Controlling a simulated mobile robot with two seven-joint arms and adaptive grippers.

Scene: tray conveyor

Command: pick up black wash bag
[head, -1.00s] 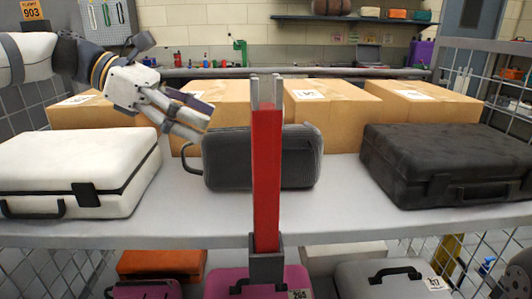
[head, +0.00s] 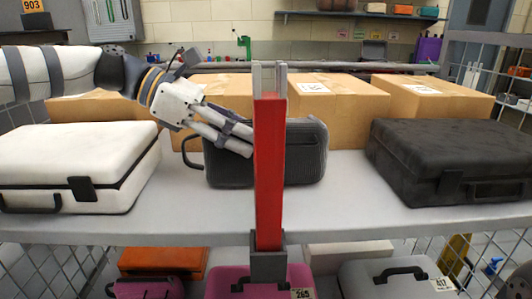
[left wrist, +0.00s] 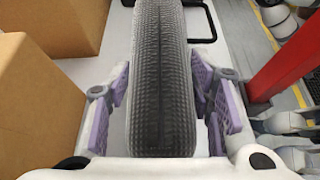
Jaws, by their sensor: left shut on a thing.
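The black wash bag (head: 306,155) is a dark ribbed case with rounded corners and a handle loop on its left. It stands upright on the grey shelf (head: 215,222), and a red post hides part of its middle. My left gripper (head: 232,140) reaches in from the left, at the bag's upper left part. In the left wrist view the ribbed side of the bag (left wrist: 162,60) runs between the purple finger pads of the left gripper (left wrist: 165,105), which is shut on it. My right gripper is not in view.
The red post (head: 269,175) stands upright in front of the bag. A white case (head: 70,155) lies to the left and a black case (head: 440,150) to the right. Several cardboard boxes (head: 335,105) line the back. More cases (head: 395,278) sit on a lower shelf.

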